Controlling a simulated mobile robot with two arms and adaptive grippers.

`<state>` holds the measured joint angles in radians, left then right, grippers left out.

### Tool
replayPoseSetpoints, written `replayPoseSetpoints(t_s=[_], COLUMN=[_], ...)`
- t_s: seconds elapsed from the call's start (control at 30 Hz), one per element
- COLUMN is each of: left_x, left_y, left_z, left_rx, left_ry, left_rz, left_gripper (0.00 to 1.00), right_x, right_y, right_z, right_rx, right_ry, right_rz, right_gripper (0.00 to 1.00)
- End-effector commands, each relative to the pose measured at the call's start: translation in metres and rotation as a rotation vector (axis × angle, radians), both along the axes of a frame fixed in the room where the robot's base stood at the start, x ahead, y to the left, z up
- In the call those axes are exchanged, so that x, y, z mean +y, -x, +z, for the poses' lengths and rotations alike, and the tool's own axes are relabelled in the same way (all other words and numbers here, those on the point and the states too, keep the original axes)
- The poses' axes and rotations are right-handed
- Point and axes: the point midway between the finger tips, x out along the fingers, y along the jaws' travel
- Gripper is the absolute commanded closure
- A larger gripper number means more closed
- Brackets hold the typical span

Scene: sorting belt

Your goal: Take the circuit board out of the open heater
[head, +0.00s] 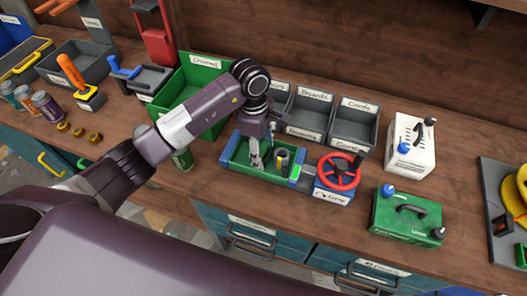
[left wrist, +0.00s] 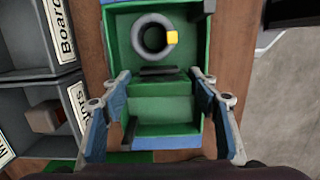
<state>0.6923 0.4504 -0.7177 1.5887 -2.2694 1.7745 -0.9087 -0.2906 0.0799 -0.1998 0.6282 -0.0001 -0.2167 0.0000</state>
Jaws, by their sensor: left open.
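The open heater (head: 240,172) is a green open-topped box on the bench, with blue parts at its ends. In the left wrist view the heater (left wrist: 197,45) holds a grey ring with a yellow block, a dark bar and a raised green part. I cannot tell for sure which part is the circuit board. My left gripper (head: 256,163) points down at the heater's left half. In the left wrist view the gripper (left wrist: 161,82) is open, its blue-padded fingers on either side of the raised green part. Nothing is held. My right gripper is not in view.
A red handwheel (head: 340,172) stands right of the heater. Grey labelled bins (head: 354,125) and a large green bin (head: 215,75) stand behind. A white box (head: 410,147) and a green box (head: 407,216), both handled, stand farther right. The bench in front of the heater is narrow.

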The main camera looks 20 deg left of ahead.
Motion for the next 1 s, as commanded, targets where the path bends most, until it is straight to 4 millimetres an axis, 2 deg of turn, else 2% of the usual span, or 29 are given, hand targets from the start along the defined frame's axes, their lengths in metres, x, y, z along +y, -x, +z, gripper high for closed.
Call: replayPoseSetpoints(t_s=[0.07,0.33,0.6,0.77,0.87,1.0], left_x=[0.0,0.0,0.0,0.0,0.0,0.0], left_y=[0.0,0.0,0.0,-0.001,-0.002,-0.003], left_z=[0.0,0.0,0.002,0.01,0.023,0.054], left_rx=[0.0,-0.001,-0.002,-0.004,-0.006,-0.01], left_ry=[0.0,0.0,0.001,0.002,0.0,0.0], left_rz=[0.0,0.0,0.0,0.0,0.0,-0.001], left_gripper=[0.45,0.74,0.74,0.74,0.74,0.74], right_x=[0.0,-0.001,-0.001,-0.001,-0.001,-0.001], right_y=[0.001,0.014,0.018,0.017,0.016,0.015], right_z=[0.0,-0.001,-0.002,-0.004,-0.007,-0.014], right_rx=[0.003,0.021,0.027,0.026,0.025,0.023], right_ry=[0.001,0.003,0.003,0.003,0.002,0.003], right_rz=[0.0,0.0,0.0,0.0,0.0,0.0], right_gripper=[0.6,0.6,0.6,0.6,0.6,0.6])
